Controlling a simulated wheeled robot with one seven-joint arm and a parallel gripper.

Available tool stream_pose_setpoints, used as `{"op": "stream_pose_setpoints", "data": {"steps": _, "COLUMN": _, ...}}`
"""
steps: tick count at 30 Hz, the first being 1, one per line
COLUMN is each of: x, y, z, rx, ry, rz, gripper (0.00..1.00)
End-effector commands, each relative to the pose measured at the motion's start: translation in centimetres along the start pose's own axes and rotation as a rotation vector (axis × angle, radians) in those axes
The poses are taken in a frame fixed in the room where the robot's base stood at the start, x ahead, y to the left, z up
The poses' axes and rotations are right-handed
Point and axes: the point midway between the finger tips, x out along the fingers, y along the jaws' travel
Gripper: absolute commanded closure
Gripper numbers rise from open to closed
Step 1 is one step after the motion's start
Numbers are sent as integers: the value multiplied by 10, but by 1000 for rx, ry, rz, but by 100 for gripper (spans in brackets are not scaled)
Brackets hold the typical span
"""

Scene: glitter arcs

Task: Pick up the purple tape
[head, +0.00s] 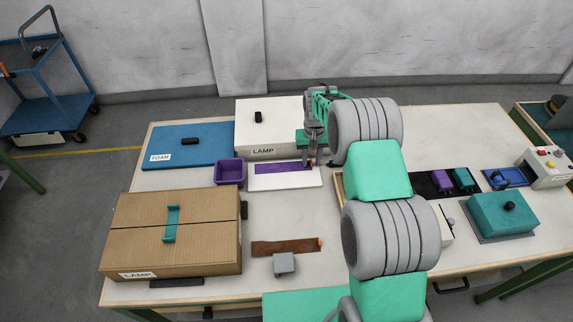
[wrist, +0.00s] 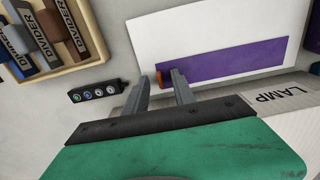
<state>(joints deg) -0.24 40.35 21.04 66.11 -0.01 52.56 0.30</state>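The purple tape (head: 282,168) is a flat purple strip lying on a white board (head: 285,182) near the table's middle. In the wrist view the tape (wrist: 225,62) runs to the right, with a small orange end piece (wrist: 162,78) at its left end. My gripper (head: 310,164) is over the tape's right end in the head view and hides part of it. In the wrist view my gripper (wrist: 162,82) has its two fingers apart, with nothing between them. The orange end piece shows by the gap between the fingertips; I cannot tell the height above it.
A white LAMP box (head: 268,140) stands behind the board, and a purple bin (head: 229,172) to its left. A cardboard box (head: 170,235), a brown strip (head: 287,246) and a grey block (head: 284,263) are nearer. A wooden tray of divider pieces (wrist: 92,55) lies beside my gripper.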

Motion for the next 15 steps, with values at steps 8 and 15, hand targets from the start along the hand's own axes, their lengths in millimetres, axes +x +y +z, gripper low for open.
{"op": "stream_pose_setpoints", "data": {"steps": 8, "x": 0, "y": 0, "z": 0, "rx": -1, "ry": 1, "rz": 0, "gripper": 81}}
{"op": "stream_pose_setpoints", "data": {"steps": 15, "x": -1, "y": -1, "z": 0, "rx": -1, "ry": 1, "rz": 0, "gripper": 100}}
